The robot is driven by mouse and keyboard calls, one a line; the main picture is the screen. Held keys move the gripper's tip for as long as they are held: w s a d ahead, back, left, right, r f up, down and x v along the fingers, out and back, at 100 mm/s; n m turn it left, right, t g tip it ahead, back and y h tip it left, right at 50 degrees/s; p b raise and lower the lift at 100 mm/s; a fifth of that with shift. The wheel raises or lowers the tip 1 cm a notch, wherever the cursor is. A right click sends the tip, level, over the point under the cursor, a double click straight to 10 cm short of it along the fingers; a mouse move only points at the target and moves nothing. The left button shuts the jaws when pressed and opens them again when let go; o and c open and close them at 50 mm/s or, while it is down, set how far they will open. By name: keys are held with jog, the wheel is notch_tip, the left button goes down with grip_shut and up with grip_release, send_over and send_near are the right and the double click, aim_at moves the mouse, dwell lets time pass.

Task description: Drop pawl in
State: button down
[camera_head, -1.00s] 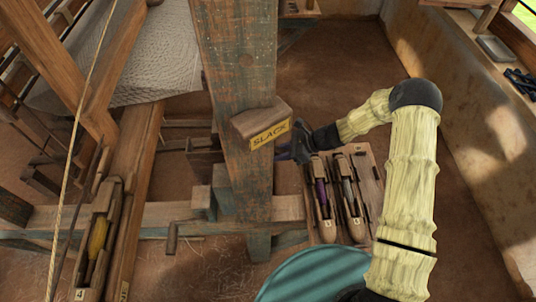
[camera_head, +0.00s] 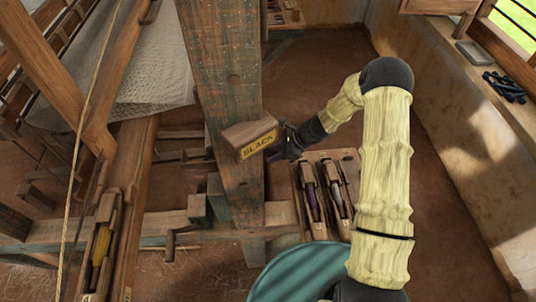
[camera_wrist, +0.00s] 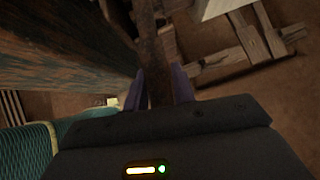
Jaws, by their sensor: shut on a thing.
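My gripper (camera_wrist: 158,88) is shut on a rusty brown bar (camera_wrist: 155,60), which looks like the pawl, in the wrist view. The bar stands between the two purple fingers and runs away from them. In the head view, my gripper (camera_head: 280,146) is beside the right side of the wooden post (camera_head: 222,90), next to a block with a yellow "SLACK" label (camera_head: 258,146). The block and post hide part of the fingers, and the bar cannot be made out there. Where the bar's far end rests, and any ratchet it meets, I cannot tell.
A wooden tray (camera_head: 349,158) with shuttles is on the right, below my arm. A teal round seat (camera_head: 295,272) is at the bottom. Loom beams (camera_head: 130,190) and white cloth (camera_head: 150,70) fill the left. Bare floor (camera_head: 310,75) lies behind my arm.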

jog(key=shift+w+r, duration=0.1)
jog(key=shift+r, duration=0.05)
jog(key=c, duration=1.2)
grip_release()
jog(key=shift+o, duration=0.2)
jog(key=b+v, duration=0.3)
jog(key=v, duration=1.4)
jog(key=shift+d, duration=0.2)
jog(key=shift+r, duration=0.15)
jog(key=s+d+r+n+t+h, duration=0.1)
jog(key=s+d+r+n+h, duration=0.1)
jog(key=s+n, duration=0.4)
jog(key=s+d+r+n+t+h, duration=0.1)
jog(key=s+r+n+h, duration=0.1)
jog(key=s+n, duration=0.4)
jog(key=s+d+r+n+t+h, duration=0.1)
jog(key=s+d+r+n+h, duration=0.1)
jog(key=s+n, duration=0.4)
jog(key=s+r+h, duration=0.1)
jog(key=s+h, duration=0.1)
jog(key=shift+s+d+h, duration=0.3)
